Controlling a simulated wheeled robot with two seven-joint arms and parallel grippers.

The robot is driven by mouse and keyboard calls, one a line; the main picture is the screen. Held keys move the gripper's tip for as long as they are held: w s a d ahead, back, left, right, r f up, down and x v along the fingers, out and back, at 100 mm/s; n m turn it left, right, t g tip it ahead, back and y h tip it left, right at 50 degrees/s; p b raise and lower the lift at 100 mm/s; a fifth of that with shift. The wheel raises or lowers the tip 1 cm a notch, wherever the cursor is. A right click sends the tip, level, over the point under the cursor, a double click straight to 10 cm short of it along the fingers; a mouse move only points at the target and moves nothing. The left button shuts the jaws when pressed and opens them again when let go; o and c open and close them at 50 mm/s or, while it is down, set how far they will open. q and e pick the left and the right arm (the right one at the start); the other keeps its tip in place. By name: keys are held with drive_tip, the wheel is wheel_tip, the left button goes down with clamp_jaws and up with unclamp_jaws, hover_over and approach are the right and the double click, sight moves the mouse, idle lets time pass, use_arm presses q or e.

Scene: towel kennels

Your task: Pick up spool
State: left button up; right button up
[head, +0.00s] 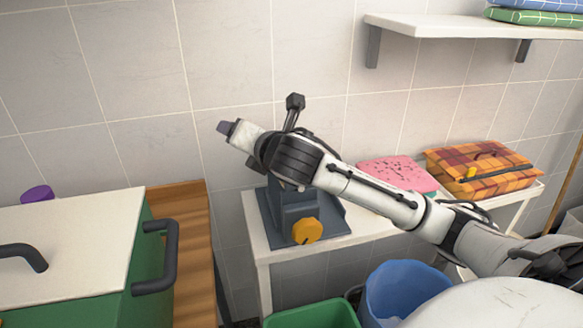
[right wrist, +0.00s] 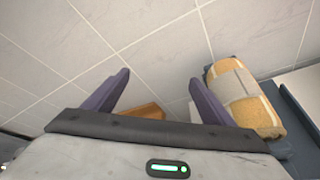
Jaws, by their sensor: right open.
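No thing is plainly a spool. A small purple round piece (head: 38,193) shows behind the white lid at the far left; only its upper part is visible, so I cannot tell whether it is the spool. My right gripper (head: 226,127) is raised before the tiled wall, above and left of a grey stand, well to the right of the purple piece. In the right wrist view its two purple fingers (right wrist: 158,92) are apart with nothing between them. My left gripper is not in view.
A green chest with a white lid (head: 75,232) and dark handles stands left on a wooden top (head: 188,225). A yellow checked roll (right wrist: 243,98) lies right of my fingers. Blue bin (head: 400,290) and green bin (head: 312,316) stand below.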

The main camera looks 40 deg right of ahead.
drive_tip(key=s+d+r+n+h, duration=0.2)
drive_tip(key=d+r, duration=0.2)
drive_tip(key=r, duration=0.2)
drive_tip(key=s+f+n+p, duration=0.1)
drive_tip(key=s+f, duration=0.2)
drive_tip(key=s+f+n+g, duration=0.1)
drive_tip(key=s+f+n, duration=0.1)
drive_tip(key=s+f, duration=0.2)
drive_tip(key=s+f+n+g+h+p, duration=0.1)
drive_tip(key=s+f, duration=0.2)
drive_tip(key=shift+s+a+f+n+p, duration=0.15)
drive_tip(key=shift+a+f+n+p, duration=0.15)
drive_tip(key=shift+a+p, duration=0.1)
drive_tip(key=shift+d+f, duration=0.15)
drive_tip(key=x, duration=0.3)
drive_tip(key=shift+w+d+f, duration=0.15)
drive_tip(key=shift+w+d, duration=0.05)
drive_tip(key=shift+w, duration=0.15)
drive_tip(key=shift+x, duration=3)
drive_tip(key=shift+d, duration=0.1)
drive_tip(key=c, duration=1.2)
